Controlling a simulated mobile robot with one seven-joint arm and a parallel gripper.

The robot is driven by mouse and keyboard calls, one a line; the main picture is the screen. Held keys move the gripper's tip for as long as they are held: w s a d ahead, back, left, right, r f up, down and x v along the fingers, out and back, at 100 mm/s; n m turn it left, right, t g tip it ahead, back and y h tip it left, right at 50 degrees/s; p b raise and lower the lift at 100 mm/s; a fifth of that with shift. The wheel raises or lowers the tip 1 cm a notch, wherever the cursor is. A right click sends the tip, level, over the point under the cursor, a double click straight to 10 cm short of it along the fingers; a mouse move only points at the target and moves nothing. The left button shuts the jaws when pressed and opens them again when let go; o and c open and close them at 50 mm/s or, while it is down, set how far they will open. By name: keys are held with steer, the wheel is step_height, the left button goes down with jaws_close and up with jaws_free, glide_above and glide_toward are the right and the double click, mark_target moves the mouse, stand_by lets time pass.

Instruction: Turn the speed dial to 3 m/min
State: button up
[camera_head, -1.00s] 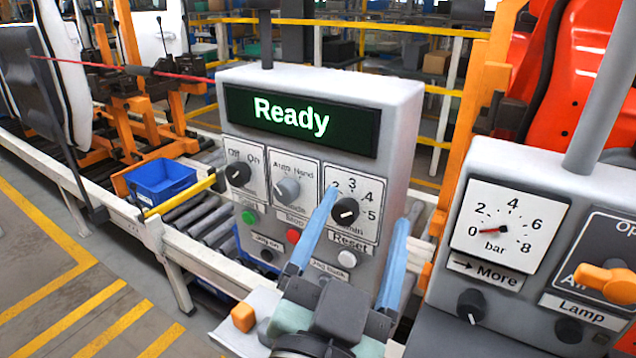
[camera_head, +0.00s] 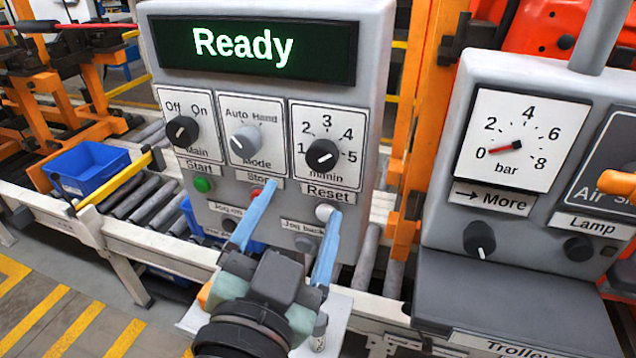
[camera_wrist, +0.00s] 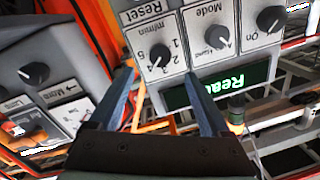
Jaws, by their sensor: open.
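The speed dial (camera_head: 322,154) is a black knob marked 1 to 5 with m/min below, on the grey panel. Its pale mark seems to point right, between 4 and 5, but is hard to read. The wrist view shows the dial (camera_wrist: 160,55) upside down, between and just beyond the fingers. My gripper (camera_head: 302,200) is open and empty, with two blue fingers. In the head view its tips appear below the dial, over the Stop and Reset area. In the wrist view the gripper (camera_wrist: 158,78) points at the panel. I see no contact with the dial.
The Main knob (camera_head: 182,131) and Mode knob (camera_head: 244,142) sit left of the dial, under the "Ready" display (camera_head: 255,48). The Reset button (camera_head: 325,212) is close below. A second grey box with a bar gauge (camera_head: 520,140) stands right. A blue bin (camera_head: 88,170) is left.

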mark_target(320, 162)
steer(key=p+x, duration=0.2)
steer(key=x, duration=0.6)
steer(key=shift+w+d+r, duration=0.1)
steer(key=shift+w+r, duration=0.05)
steer(key=shift+w, duration=0.15)
steer(key=shift+w+d, duration=0.1)
steer(key=shift+w, duration=0.4)
jaws_close()
